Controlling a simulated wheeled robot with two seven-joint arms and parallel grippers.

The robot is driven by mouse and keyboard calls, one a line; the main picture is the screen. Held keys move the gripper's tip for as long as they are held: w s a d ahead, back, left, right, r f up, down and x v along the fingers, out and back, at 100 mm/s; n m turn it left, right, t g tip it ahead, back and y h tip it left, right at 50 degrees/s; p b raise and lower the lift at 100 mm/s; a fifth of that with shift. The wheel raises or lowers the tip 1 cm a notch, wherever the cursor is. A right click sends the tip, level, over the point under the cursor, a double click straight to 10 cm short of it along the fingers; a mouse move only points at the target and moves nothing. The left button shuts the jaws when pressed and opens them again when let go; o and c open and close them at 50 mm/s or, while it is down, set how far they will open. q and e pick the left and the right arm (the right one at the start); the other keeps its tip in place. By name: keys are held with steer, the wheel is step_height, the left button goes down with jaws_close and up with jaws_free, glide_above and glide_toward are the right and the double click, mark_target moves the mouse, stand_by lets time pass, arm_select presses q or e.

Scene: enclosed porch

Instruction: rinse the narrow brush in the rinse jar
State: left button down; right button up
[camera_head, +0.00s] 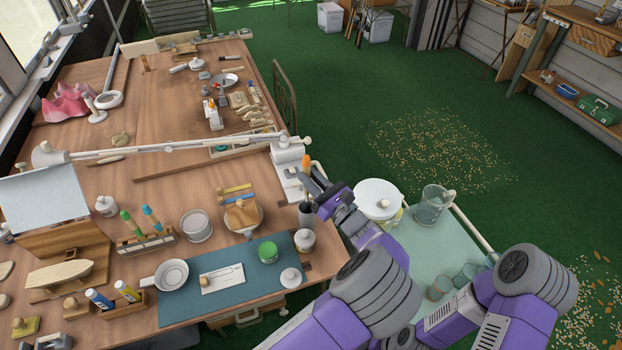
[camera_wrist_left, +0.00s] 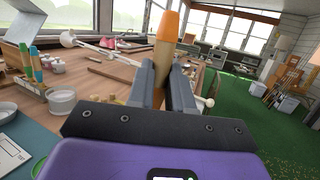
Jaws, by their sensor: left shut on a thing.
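My left gripper (camera_head: 312,183) is shut on a slim upright tool with an orange tip and a tan wooden body, which looks like the narrow brush (camera_head: 306,161). In the left wrist view the brush (camera_wrist_left: 167,40) stands between the two grey fingers, orange end up; its lower end is hidden behind the gripper. My right gripper is outside the view.
A white lamp base (camera_head: 288,154) stands close behind the gripper. A glass-topped trolley (camera_head: 415,250) at right carries a white pot (camera_head: 378,198), a glass pitcher (camera_head: 433,206) and tumblers.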

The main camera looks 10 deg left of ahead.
mark_target(308, 198)
arm_select(q)
steer(key=shift+f+b, duration=2.35)
steer(key=shift+f, duration=2.35)
steer(key=shift+c, duration=1.5)
jaws_free()
steer(key=shift+s+d+r, duration=0.1)
steer(key=d, duration=0.1)
steer(key=s+d+p, duration=0.2)
steer(key=d, duration=0.1)
steer(key=shift+s+r, duration=0.25)
steer(key=shift+r, duration=0.1)
